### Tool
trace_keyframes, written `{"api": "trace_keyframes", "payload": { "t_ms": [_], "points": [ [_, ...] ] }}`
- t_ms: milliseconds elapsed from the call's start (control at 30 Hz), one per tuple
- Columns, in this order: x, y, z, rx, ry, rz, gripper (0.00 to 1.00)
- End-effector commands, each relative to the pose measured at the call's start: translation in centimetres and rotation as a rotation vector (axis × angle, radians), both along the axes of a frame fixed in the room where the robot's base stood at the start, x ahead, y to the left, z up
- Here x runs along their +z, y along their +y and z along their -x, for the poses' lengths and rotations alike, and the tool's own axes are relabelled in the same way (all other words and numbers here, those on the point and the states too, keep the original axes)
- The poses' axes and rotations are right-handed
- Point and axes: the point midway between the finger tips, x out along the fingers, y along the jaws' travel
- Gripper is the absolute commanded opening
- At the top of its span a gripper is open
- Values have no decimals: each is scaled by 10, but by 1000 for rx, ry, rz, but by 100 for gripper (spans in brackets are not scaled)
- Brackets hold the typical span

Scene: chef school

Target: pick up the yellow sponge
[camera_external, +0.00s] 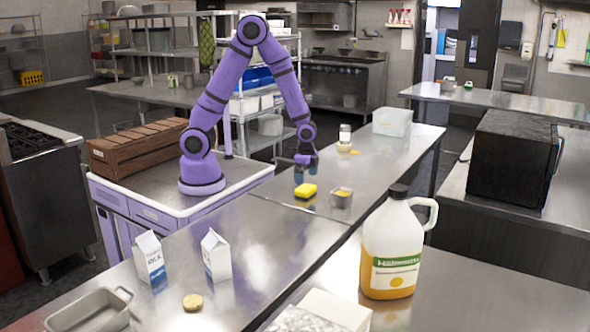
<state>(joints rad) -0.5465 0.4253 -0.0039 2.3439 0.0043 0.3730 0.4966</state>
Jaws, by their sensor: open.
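The yellow sponge (306,190) lies flat on the steel table, near the middle of the external view. My gripper (306,177) is at the end of the purple arm and points down. It appears over or just behind the sponge, and I cannot tell the exact height gap. The gripper is open and its fingers look dark and small. Nothing is visibly held in it.
A small metal cup with yellow contents (341,197) stands close right of the sponge. A jar (344,138) and a clear bin (392,121) are farther back. Milk cartons (216,257) and a juice jug (391,250) stand nearer the camera. Bare steel lies left of the sponge.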

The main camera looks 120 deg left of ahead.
Motion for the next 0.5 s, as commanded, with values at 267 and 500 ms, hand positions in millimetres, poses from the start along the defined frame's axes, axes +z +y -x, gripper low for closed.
{"api": "trace_keyframes", "payload": {
  "t_ms": [267, 500],
  "points": [
    [-17, 0, 0, 0, 1, 1, 100],
    [-48, 0, 0, 0, 3, 2, 100]
  ]
}}
